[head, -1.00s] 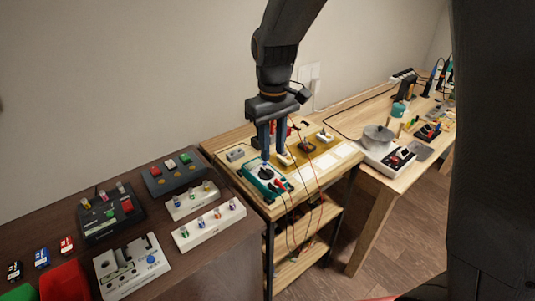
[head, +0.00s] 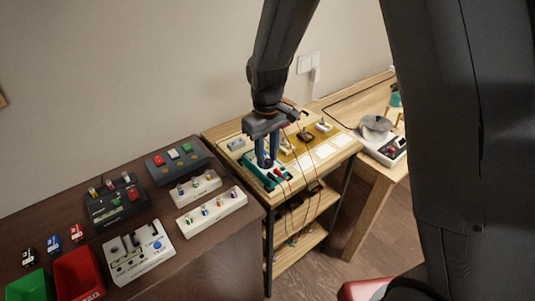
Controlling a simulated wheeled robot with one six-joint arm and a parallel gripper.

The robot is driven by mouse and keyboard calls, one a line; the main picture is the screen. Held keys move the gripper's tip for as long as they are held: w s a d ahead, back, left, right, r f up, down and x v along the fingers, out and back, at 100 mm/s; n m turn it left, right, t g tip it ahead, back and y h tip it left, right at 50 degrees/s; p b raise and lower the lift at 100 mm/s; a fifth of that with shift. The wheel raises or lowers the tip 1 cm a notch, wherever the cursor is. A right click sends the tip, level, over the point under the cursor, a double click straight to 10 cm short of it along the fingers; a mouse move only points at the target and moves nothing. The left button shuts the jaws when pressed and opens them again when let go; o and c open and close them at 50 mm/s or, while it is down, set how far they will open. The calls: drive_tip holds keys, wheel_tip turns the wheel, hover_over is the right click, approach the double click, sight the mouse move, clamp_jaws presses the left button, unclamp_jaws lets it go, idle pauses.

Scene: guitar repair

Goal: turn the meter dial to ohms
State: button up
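The meter (head: 277,183) is a teal-edged box with a pale face, lying near the left front of the small wooden bench. Red and dark leads plug into its right end. My gripper (head: 267,160) points down over the meter's dial area, its two blue fingers low at the face. The fingers hide most of the dial, so its setting cannot be read. I cannot tell whether the fingers touch or grip the dial.
The wooden bench (head: 340,160) holds a yellow mat with small parts behind the meter. Thin leads hang over its front edge. At left, a dark table (head: 90,212) carries switch boxes, white holders (head: 212,211) and red (head: 78,272) and green bins. A pot (head: 376,128) stands at right.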

clamp_jaws()
drive_tip(key=shift+n, duration=0.3)
drive_tip(key=shift+w+d+n, duration=0.1)
drive_tip(key=shift+n, duration=1.45)
drive_tip(key=shift+w+n, duration=0.1)
drive_tip(key=shift+n, duration=1.45)
unclamp_jaws()
